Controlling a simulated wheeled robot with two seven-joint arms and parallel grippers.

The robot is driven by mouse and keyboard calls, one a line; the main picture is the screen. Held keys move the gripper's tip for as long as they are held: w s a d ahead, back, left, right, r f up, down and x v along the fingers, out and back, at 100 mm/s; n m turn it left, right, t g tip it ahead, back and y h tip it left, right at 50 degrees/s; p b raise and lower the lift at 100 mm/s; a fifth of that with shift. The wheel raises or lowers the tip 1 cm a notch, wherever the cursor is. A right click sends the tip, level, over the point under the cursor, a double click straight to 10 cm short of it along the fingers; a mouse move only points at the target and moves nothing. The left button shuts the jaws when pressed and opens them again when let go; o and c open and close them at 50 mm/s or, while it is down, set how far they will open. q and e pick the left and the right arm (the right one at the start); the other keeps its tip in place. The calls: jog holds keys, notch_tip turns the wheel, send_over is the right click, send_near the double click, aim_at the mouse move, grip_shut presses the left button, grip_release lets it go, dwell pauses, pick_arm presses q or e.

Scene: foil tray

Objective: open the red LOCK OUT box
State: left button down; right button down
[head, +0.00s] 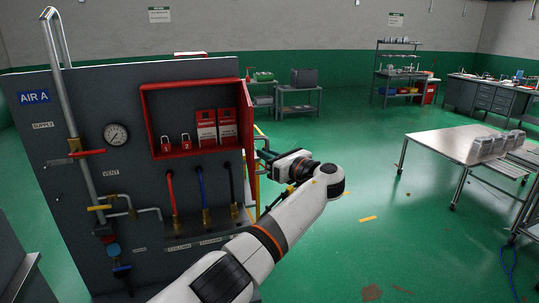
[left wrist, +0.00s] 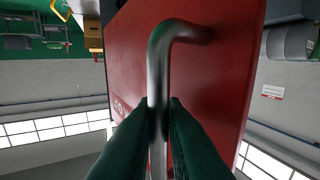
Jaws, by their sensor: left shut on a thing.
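The red LOCK OUT box (head: 194,87) is set in the dark panel in the head view. Its front is open, showing red padlocks (head: 186,142) and red-and-white tags (head: 206,128) inside. Its red door (head: 247,135) stands swung out at the box's right side, seen nearly edge-on. My left gripper (head: 262,154) is just right of the door. In the left wrist view, its dark fingers (left wrist: 158,112) are closed around the bent metal door handle (left wrist: 158,70), with the red door face (left wrist: 225,60) behind it. My right gripper is in neither view.
The dark panel (head: 70,190) also carries a gauge (head: 116,135), pipes and valve handles, with coloured hoses (head: 171,192) below the box. A metal table (head: 450,142) with grey items stands to the right. The green floor (head: 400,240) between is mostly clear.

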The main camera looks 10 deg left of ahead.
pick_arm(q)
jog(key=shift+w+d, duration=0.2)
jog(key=shift+d, duration=0.1)
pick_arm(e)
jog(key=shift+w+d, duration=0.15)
pick_arm(q)
jog(key=shift+a+r, duration=0.1)
jog(key=c, duration=1.8)
grip_release()
jog(key=shift+o, duration=1.1)
jog(key=shift+a, duration=0.1)
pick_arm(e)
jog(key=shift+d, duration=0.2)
